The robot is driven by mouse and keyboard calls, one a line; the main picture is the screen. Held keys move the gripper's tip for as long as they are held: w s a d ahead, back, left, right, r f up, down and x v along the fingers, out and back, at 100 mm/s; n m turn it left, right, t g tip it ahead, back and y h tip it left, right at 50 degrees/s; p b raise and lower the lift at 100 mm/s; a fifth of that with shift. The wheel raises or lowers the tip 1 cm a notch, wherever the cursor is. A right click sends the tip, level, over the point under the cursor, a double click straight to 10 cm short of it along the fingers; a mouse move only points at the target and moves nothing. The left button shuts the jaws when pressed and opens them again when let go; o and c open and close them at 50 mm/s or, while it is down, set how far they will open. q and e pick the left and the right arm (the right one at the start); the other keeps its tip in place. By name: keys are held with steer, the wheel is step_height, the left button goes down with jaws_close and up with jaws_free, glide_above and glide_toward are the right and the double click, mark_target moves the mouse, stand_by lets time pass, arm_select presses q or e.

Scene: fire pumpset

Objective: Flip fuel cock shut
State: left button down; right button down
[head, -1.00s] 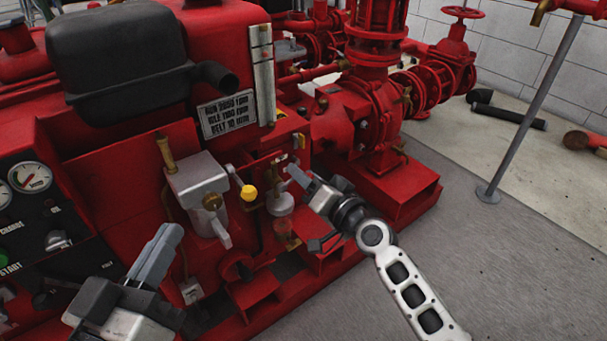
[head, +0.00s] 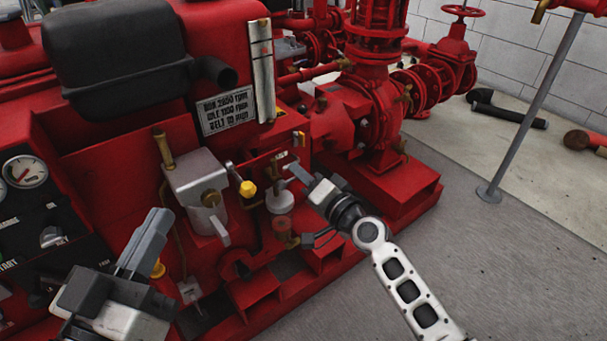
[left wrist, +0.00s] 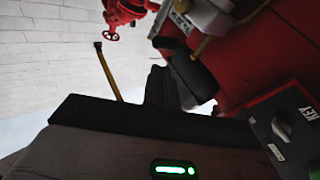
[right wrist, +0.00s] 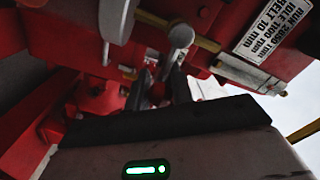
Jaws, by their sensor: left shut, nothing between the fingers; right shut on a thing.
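The fuel cock appears to be the grey lever with a round hub (right wrist: 181,36) on a brass pipe, in the right wrist view. Its lower end runs down between my right gripper's fingers (right wrist: 166,88), which are shut on it. In the head view my right gripper (head: 298,174) reaches in from the right beside a small pale filter bowl (head: 280,201); the lever itself is too small to make out there. My left gripper (head: 150,240) is shut and empty, in front of the red engine at lower left, apart from the cock.
A grey metal box (head: 196,180) with a hanging lever and a yellow knob (head: 248,189) stand left of my right gripper. A gauge panel (head: 45,215) is at far left. A black tank (head: 125,50) sits above.

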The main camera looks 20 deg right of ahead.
steer(key=shift+f, duration=0.1)
steer(key=c, duration=1.2)
jaws_free()
arm_select(q)
steer(key=shift+r+m, duration=0.3)
steer(key=shift+r, duration=0.1)
arm_select(e)
steer(key=shift+s+d, duration=0.1)
steer(key=shift+s, duration=0.1)
arm_select(q)
step_height(320, 180, up, 2)
steer(key=shift+r+m+t+h+b, duration=0.1)
steer(key=shift+m+t+h+b, duration=0.4)
steer(key=shift+m+t+h, duration=0.3)
arm_select(e)
steer(key=v, duration=1.5)
steer(key=shift+s, duration=0.25)
